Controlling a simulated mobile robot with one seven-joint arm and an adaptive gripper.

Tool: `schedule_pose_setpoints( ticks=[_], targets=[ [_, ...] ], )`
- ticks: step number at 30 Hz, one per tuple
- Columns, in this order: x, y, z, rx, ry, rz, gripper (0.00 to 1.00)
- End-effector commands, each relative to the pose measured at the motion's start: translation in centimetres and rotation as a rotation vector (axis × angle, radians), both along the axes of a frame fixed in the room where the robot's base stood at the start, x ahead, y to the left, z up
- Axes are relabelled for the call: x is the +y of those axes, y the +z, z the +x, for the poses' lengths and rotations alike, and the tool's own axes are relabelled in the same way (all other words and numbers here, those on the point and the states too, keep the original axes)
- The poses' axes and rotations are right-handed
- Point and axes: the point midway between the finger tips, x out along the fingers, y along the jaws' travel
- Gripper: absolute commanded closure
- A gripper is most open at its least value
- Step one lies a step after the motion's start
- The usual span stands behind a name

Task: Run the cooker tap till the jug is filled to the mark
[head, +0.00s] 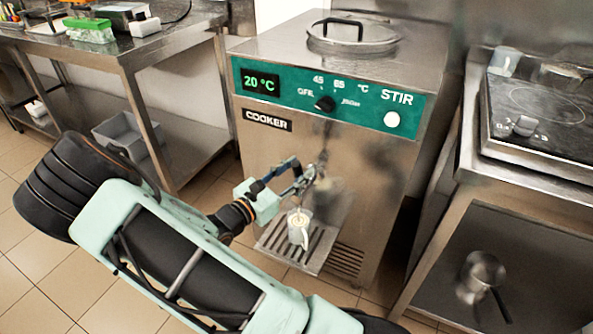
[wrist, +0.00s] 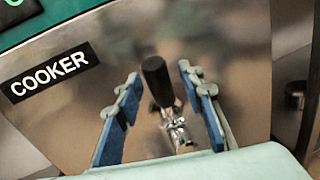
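The cooker (head: 330,130) is a steel cabinet with a green panel reading 20 °C. Its tap (wrist: 177,130) has a black lever handle (wrist: 157,80) on a metal body. My gripper (head: 298,178) is at the tap on the cooker's front. In the wrist view its two blue-padded fingers (wrist: 160,95) stand apart on either side of the handle, with visible gaps. A pale jug (head: 299,229) with a handle stands upright on the drip tray (head: 270,238) below the tap. Its mark and fill level are too small to read.
A steel table (head: 120,58) with a green-topped box (head: 90,30) stands at the left. A hob (head: 535,105) on a counter is at the right, with a pot (head: 483,272) on the shelf below. My arm crosses the lower left foreground.

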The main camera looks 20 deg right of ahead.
Motion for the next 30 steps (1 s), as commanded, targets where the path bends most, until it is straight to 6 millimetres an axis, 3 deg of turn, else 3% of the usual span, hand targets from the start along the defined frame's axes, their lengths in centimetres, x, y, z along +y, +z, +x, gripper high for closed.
schedule_pose_setpoints(
  ticks=[2,11,30],
  targets=[
    [0.0,0.0,0.0,0.0,0.0,0.0,0.67],
    [0.0,0.0,0.0,0.0,0.0,0.0,1.0],
    [-0.8,1.0,0.5,0.064,-0.003,0.085,1.0]
  ],
)
